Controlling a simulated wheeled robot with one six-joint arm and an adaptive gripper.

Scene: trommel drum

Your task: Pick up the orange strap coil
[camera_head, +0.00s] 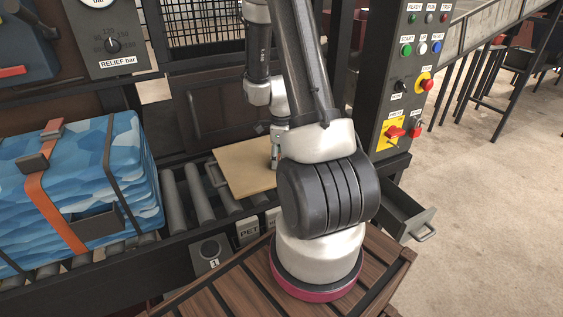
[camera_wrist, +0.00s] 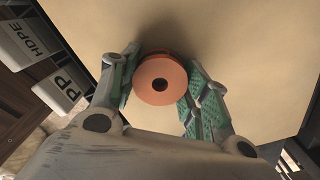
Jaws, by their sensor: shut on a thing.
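In the head view my gripper (camera_head: 275,162) points down over the tan board (camera_head: 240,168). The coil is not discernible there. I cannot tell whether the coil touches the board.
A blue strapped bale (camera_head: 85,180) lies on rollers (camera_head: 200,195) at the left. A control panel (camera_head: 408,75) with buttons stands at the right. An open drawer (camera_head: 405,215) juts out below it.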

